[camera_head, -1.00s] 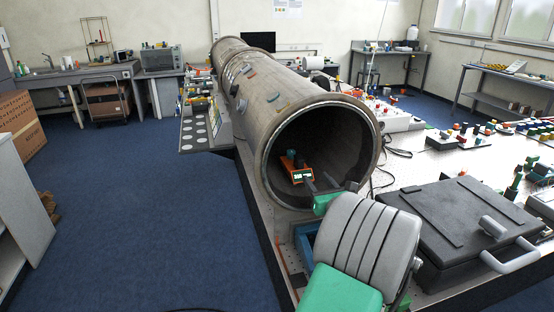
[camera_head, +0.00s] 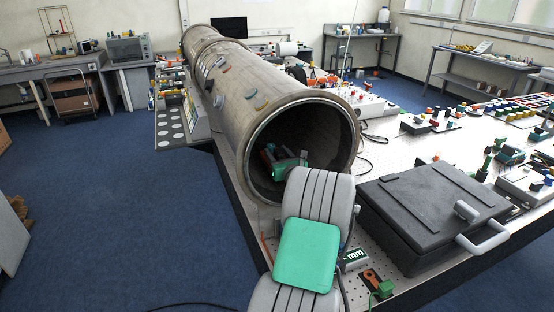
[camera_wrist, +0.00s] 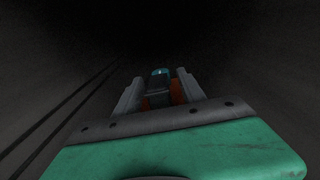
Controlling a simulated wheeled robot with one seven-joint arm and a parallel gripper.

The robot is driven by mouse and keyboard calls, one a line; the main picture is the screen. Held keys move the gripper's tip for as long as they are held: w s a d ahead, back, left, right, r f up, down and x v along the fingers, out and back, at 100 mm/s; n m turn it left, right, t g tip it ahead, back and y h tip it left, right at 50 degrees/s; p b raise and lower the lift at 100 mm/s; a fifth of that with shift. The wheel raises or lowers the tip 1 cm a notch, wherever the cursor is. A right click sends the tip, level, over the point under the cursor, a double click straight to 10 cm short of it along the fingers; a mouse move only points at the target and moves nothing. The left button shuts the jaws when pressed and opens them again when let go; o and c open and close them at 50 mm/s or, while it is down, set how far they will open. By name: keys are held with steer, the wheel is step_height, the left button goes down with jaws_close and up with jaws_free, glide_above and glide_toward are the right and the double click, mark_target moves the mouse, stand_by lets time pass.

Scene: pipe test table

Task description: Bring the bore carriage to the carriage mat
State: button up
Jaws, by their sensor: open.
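The bore carriage, an orange body with a dark upright part, is inside the dark bore of the large pipe (camera_head: 232,82). In the wrist view the carriage (camera_wrist: 178,91) shows between my two grey fingers, with a teal-tipped dark part on it. My gripper (camera_wrist: 160,88) is open, with a finger on each side of the carriage; whether they touch it I cannot tell. In the head view my green gripper body (camera_head: 290,164) is inside the pipe mouth and hides most of the carriage. I cannot pick out the carriage mat for certain.
The pipe's wall surrounds my gripper. A black lidded case (camera_head: 432,212) with a grey handle stands right of my arm. A small box marked "mm" (camera_head: 353,259) and an orange-and-black item (camera_head: 372,279) lie at the table's front. Small parts crowd the table's right side.

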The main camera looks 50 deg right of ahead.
steer(key=shift+c, duration=0.2)
steer(key=shift+s, duration=0.1)
jaws_close()
stand_by(0.4)
